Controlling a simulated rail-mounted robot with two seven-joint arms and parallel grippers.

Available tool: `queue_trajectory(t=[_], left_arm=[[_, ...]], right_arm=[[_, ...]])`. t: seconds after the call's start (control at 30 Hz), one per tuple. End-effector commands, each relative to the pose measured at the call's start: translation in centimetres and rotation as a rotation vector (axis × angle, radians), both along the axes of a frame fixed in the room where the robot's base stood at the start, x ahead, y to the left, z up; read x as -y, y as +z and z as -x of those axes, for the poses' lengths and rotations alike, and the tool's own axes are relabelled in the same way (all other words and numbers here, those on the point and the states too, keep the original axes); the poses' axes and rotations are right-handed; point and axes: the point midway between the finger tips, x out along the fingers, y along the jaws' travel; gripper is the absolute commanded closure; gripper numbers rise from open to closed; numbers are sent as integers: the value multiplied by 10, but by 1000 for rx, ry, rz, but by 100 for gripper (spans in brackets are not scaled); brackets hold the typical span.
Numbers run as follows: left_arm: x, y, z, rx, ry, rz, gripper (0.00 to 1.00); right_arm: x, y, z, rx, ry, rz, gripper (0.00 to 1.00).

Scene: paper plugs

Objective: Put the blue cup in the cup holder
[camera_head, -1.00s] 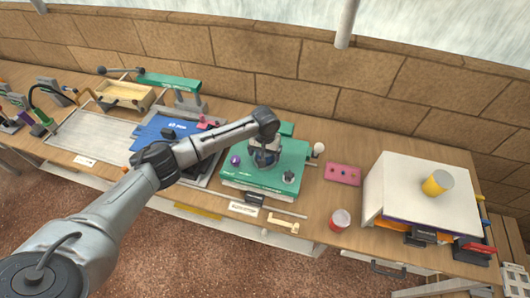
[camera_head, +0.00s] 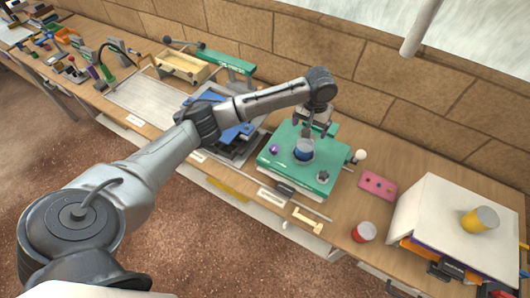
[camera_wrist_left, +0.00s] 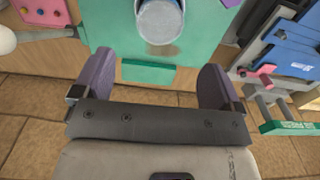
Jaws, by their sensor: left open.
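The blue cup (camera_head: 304,151) stands on top of the green-topped box (camera_head: 276,163) near the middle of the bench. In the left wrist view the cup (camera_wrist_left: 160,20) shows at the top edge, partly cut off, with its pale inside visible. My left gripper (camera_head: 313,128) is just above and behind the cup in the head view. I cannot pick out the cup holder with certainty. My right gripper is not in view.
A purple ball (camera_head: 274,149) and a small dark knob (camera_head: 323,176) are on the green top. A red cup (camera_head: 364,232), a pink block (camera_head: 377,185) and a white box (camera_head: 432,206) with a yellow cup (camera_head: 480,220) are to the right. A brick wall runs behind.

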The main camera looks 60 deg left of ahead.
Motion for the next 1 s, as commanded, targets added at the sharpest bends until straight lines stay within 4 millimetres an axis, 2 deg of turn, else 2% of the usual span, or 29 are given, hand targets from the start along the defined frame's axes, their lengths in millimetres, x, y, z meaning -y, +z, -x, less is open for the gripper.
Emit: queue_trajectory(t=[0.07, 0.17, 0.27, 0.37, 0.5, 0.6, 0.7, 0.87, 1.0], left_arm=[[1, -1, 1, 0, -3, 0, 9], [12, -13, 7, -1, -40, 3, 9], [38, -41, 22, 7, -132, 10, 9], [74, -76, 50, 28, -259, 28, 9], [123, -119, 102, 88, -427, 67, 9], [150, -138, 143, 142, -515, 92, 9], [168, -149, 185, 198, -572, 107, 9], [177, -153, 249, 273, -608, 94, 9], [169, -147, 295, 307, -607, 46, 9]], right_arm=[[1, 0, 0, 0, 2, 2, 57], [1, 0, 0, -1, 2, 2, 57], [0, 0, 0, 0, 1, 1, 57], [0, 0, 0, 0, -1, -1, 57], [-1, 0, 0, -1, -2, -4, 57], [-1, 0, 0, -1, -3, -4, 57], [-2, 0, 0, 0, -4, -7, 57], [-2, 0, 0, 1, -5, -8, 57], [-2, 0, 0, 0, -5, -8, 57]])
